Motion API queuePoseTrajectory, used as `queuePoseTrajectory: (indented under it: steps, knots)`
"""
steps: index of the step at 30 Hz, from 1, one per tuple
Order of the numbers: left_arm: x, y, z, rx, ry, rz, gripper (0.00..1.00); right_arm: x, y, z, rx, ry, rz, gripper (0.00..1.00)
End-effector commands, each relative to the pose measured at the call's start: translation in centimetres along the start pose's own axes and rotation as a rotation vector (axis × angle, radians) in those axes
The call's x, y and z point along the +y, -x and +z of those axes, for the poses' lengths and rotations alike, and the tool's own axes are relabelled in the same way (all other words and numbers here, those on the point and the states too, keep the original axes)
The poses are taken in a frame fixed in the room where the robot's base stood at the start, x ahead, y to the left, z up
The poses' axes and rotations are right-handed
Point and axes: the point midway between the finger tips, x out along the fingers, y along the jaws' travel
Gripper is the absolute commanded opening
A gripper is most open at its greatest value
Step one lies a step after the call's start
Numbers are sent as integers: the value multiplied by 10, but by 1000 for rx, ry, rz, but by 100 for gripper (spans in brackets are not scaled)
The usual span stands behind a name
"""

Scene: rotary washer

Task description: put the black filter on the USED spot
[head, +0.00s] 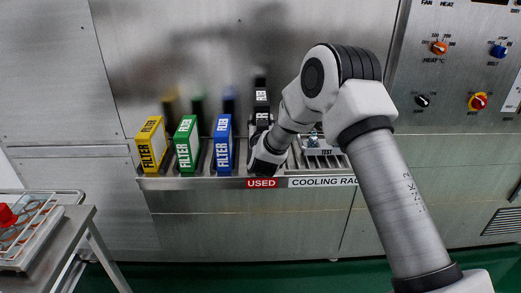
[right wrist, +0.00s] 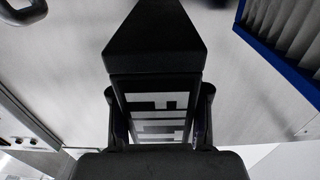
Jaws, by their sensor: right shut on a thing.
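The black filter (head: 261,100) stands roughly upright at the rack, in line with the red USED label (head: 262,183) and to the right of the blue filter. My right gripper (head: 261,122) is shut on it. The right wrist view shows the filter's black end and white lettering (right wrist: 155,50) between the two fingers of my right gripper (right wrist: 157,115). My right wrist hides the filter's lower part and the USED spot behind the label, so I cannot tell whether the filter touches the rack. My left gripper is not in view.
Yellow (head: 152,145), green (head: 186,144) and blue (head: 223,144) filters stand in the rack to the left. A cart (head: 75,235) stands at the lower left.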

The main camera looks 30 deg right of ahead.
Motion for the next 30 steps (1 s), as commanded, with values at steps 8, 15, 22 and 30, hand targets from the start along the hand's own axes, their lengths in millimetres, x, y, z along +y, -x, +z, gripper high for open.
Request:
queuePoseTrajectory:
  steps: [8, 15, 22, 30]
  knots:
    - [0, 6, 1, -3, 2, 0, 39, 0, 1, 53, -1, 3, -1, 2]
    - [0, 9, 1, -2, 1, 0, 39, -1, 1, 90, -1, 3, -2, 2]
    - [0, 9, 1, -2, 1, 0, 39, -1, 1, 98, 2, 0, -2, 2]
    - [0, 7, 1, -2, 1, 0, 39, -1, 1, 101, 0, 0, -1, 71]
